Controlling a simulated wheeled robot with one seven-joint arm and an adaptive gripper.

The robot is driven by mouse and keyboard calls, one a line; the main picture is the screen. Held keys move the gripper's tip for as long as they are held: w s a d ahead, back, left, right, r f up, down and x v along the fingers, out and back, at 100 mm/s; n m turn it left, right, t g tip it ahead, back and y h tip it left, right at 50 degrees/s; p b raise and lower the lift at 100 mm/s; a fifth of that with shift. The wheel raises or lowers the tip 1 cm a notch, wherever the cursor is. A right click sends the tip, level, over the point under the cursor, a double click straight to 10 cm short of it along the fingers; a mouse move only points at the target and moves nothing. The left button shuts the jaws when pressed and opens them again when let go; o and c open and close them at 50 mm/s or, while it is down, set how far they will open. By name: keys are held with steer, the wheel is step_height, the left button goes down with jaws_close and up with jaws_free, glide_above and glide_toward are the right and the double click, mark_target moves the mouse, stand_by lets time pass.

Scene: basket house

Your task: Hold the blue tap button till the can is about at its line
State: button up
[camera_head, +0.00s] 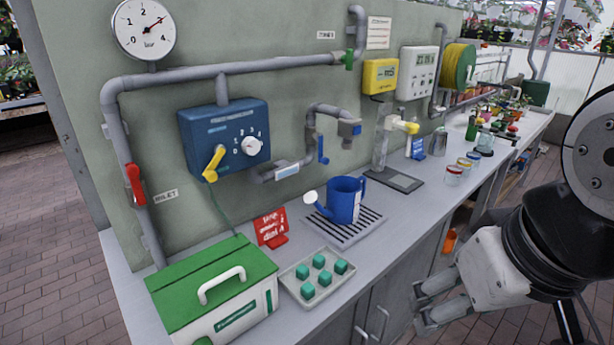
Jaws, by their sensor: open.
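A blue watering can (345,200) stands upright on a slatted drain grate (368,226), below the grey tap (348,128). Its spout with a pale rose points left. The inside of the can, its water level and any line are not visible. A small blue square, which looks like the tap button (357,130), sits on the tap's head. A blue lever (323,152) hangs on the pipe just left of it. My gripper (422,307) is open and empty at the lower right, in front of the counter and apart from can and tap.
A red sign (270,227), a tray (306,298) of green blocks and a green-lidded box (212,295) stand left of the grate. A clear column (383,140) on a dark base and several jars stand to its right. Cupboard doors (372,318) front the counter.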

jaws_close()
stand_by(1.2)
